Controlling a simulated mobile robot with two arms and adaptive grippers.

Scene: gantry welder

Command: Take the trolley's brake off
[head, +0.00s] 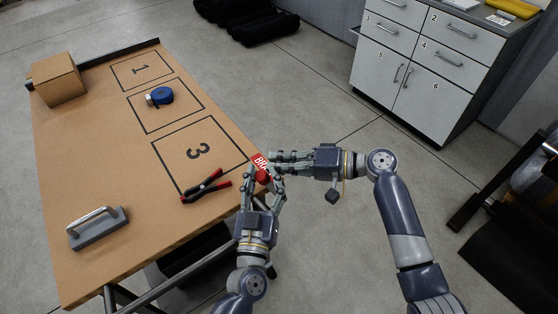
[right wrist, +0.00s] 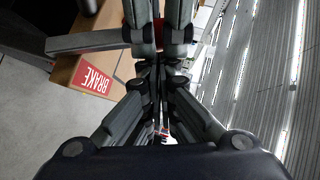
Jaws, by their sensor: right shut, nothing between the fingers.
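The trolley (head: 110,215) has a brown top. A red BRAKE label (head: 260,162) is at its right edge; it also shows in the right wrist view (right wrist: 97,78). A red knob (head: 262,176) sits just below the label, partly hidden by my grippers. My left gripper (head: 265,178) comes up from below, its fingers apart on either side of the knob; contact cannot be told. My right gripper (head: 272,161) comes in from the right beside the label, its fingers together and empty. In the right wrist view a red part shows behind its fingers (right wrist: 159,30).
A grey cabinet (head: 420,75) stands at the back right. Floor between is clear.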

